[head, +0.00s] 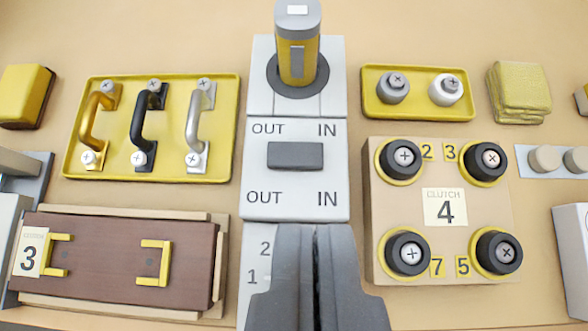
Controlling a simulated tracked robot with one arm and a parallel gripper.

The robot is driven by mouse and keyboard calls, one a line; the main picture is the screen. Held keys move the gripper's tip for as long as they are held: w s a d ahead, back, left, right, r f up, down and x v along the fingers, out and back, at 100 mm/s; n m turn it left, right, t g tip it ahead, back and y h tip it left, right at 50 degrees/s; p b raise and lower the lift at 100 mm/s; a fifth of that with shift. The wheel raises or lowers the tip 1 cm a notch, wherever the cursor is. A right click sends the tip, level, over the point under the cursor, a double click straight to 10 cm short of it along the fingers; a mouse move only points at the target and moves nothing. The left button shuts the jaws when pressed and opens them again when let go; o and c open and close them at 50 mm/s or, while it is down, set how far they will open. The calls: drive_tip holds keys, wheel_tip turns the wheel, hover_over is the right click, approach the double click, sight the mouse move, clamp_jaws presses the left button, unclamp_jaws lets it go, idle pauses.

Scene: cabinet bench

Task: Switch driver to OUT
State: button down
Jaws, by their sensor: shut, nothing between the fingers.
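A grey-white panel (256,180) stands in the middle of the head view, with OUT printed at its left and IN at its right, both above and below a dark grey switch block (295,155). The block sits about midway between the labels; I cannot tell which setting it is in. A yellow and grey cylindrical driver (298,62) stands upright in a dark round socket above the panel. My gripper (315,230) is shut and empty, its fingertips just below the panel's lower labels and apart from the switch in the picture. It hides part of a plate marked 1 and 2.
A yellow tray (68,165) with three handles and a brown board (110,255) marked 3 lie left. A beige block (385,215) with several black knobs, marked clutch 4, is at right. A yellow tray with two knobs (412,112) and stacked yellow pads (520,90) lie behind it.

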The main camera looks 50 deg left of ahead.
drive_tip(key=b, duration=0.2)
hover_over(305, 144)
drive_tip(key=s+d, duration=0.2)
drive_tip(key=f, duration=0.7)
drive_tip(key=shift+d, duration=0.2)
wheel_tip(305, 144, down, 4)
drive_tip(key=shift+w+r+b, duration=0.15)
drive_tip(key=shift+r+b, duration=0.05)
drive_tip(key=shift+b, duration=0.2)
drive_tip(key=shift+f, duration=0.3)
drive_tip(key=shift+f, duration=0.1)
drive_tip(key=shift+a, duration=0.1)
drive_tip(key=shift+s+a+r+p, duration=0.35)
drive_tip(key=shift+s+a, duration=0.1)
drive_tip(key=shift+s, duration=0.1)
